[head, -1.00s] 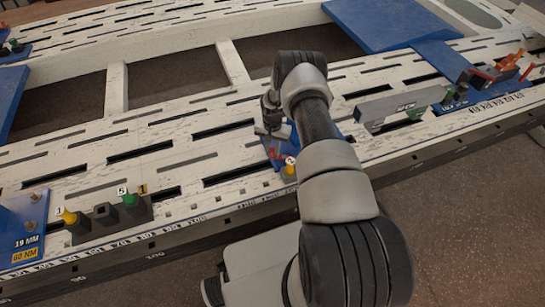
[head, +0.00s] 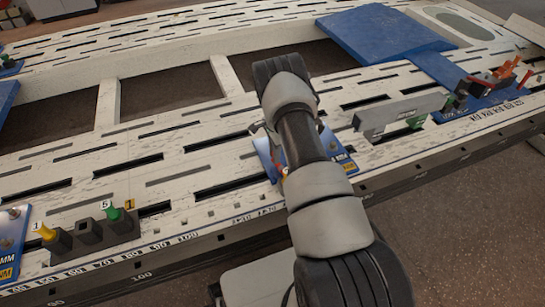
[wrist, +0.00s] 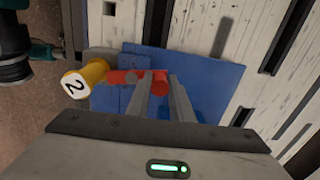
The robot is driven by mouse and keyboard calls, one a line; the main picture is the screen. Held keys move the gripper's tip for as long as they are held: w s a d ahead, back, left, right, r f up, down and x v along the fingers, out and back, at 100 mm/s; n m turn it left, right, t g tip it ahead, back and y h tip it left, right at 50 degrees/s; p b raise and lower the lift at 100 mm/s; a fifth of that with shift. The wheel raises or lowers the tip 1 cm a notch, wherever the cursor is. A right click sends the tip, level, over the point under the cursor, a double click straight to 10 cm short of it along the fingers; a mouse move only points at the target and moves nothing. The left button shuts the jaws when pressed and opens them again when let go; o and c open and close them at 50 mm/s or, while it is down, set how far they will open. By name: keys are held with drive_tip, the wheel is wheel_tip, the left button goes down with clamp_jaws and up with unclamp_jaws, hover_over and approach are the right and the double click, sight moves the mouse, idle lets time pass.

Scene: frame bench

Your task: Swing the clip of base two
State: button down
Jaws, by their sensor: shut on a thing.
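Base two is a blue plate (wrist: 205,82) on the pale slotted bench, with a yellow knob marked 2 (wrist: 88,76) at its left in the wrist view. Its red clip (wrist: 159,83) runs from near the knob to a thicker red end. My gripper (wrist: 160,82) has its two grey fingers on either side of that red end and is shut on it. In the head view my arm covers the gripper and most of base two; part of the blue plate (head: 266,158) shows left of the arm.
In the head view a grey block with coloured knobs (head: 88,236) stands at the front left. A grey bar (head: 400,113) and a blue base with orange and red clips (head: 490,93) stand at the right. A blue panel (head: 380,33) lies at the back.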

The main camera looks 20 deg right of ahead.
drive_tip(key=shift+w+d+m, duration=0.1)
drive_tip(key=shift+d+m, duration=0.25)
drive_tip(key=shift+m, duration=0.35)
drive_tip(key=c, duration=1.8)
unclamp_jaws()
drive_tip(key=shift+c, duration=0.2)
wheel_tip(320, 180, up, 18)
drive_tip(key=p, duration=0.4)
drive_tip(key=shift+f, duration=0.25)
